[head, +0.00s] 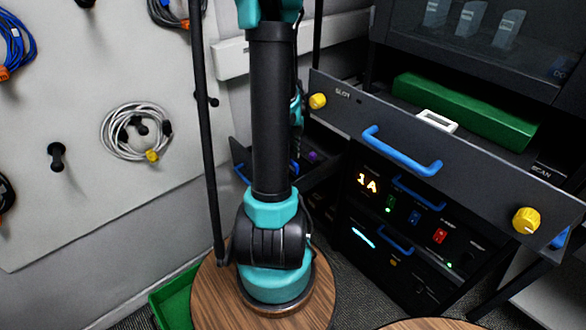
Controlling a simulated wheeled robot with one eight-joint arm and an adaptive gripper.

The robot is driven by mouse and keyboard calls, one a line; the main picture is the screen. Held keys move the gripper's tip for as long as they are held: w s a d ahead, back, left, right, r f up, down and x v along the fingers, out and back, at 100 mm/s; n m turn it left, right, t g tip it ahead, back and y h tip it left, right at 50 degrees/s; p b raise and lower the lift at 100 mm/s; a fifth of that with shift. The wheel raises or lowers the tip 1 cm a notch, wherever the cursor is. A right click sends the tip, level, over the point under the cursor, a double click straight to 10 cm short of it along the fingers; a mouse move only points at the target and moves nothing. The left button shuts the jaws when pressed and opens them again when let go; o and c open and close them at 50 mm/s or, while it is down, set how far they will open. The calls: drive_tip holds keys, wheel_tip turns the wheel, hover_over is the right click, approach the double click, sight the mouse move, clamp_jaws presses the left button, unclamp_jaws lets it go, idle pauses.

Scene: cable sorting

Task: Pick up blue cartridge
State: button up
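I cannot make out a blue cartridge for sure. Several upright pale grey-blue pieces (471,19) stand behind the dark front of the upper cabinet at the top right, too dim to identify. My arm rises through the middle of the picture and leaves it at the top. Small teal and dark parts show behind the arm, mostly hidden by it. My gripper cannot be made out, so neither its opening nor anything in it shows.
A rack drawer (470,175) is pulled out, with a blue handle (402,152) and yellow knobs (526,220). A green block (465,110) lies behind its front. A lit panel (368,183) sits below. Coiled cables (136,132) hang on the left board (75,215).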

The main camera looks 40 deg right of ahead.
drive_tip(key=shift+d+f, duration=0.1)
drive_tip(key=shift+f, duration=1.75)
clamp_jaws()
